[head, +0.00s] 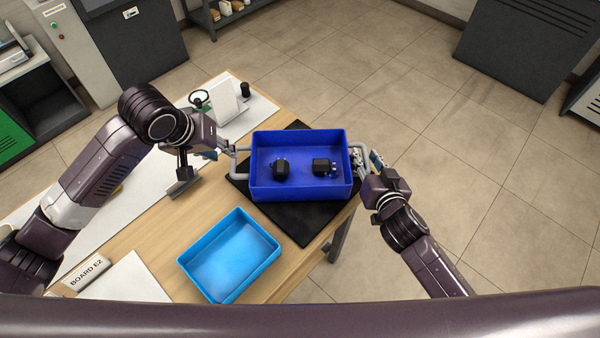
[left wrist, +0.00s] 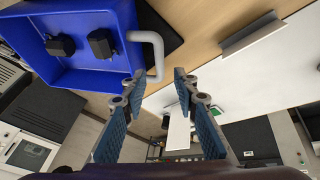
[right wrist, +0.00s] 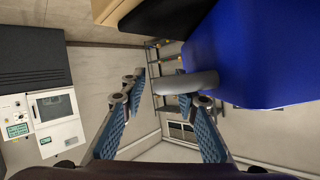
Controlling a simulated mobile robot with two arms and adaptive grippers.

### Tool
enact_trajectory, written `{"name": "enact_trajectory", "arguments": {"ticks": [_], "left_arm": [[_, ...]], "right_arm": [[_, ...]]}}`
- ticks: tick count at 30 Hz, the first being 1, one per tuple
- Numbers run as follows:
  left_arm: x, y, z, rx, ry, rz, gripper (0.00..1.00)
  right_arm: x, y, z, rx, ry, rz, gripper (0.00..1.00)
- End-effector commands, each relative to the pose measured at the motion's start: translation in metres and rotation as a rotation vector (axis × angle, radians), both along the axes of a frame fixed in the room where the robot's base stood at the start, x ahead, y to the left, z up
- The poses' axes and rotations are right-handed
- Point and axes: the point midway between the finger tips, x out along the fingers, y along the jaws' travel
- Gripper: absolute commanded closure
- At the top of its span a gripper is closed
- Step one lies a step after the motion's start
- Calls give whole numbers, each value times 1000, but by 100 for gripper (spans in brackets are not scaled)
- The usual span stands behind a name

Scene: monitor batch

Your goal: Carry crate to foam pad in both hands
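The dark blue crate (head: 260,184) sits over the black foam pad (head: 300,228), upright, with two black objects (head: 281,169) inside. Pad edges show around it; contact underneath is hidden. Its grey left handle (head: 240,175) also shows in the left wrist view (left wrist: 153,48). My left gripper (head: 226,152) is open beside that handle, which lies near the fingertips and is not clamped. My right gripper (head: 370,160) is open at the right handle (head: 357,152). In the right wrist view that handle (right wrist: 184,83) reaches in near the spread fingertips (right wrist: 168,92).
A light blue tray (head: 235,258) stands on the wooden table (head: 180,238) in front of the pad. A white stand (head: 224,103) and black ring are at the back left. A grey angled holder (head: 183,183) sits left. Floor is clear to the right.

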Motion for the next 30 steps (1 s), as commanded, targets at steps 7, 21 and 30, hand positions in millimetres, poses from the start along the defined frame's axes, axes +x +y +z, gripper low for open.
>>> {"name": "enact_trajectory", "arguments": {"ticks": [7,21,30], "left_arm": [[-13,6,29,1,0,-1,72],[-15,7,33,2,1,1,72],[-15,7,33,1,1,0,72]], "right_arm": [[0,0,0,0,0,0,72],[-57,-6,21,1,4,-1,72],[-99,-9,39,2,2,0,72]]}}
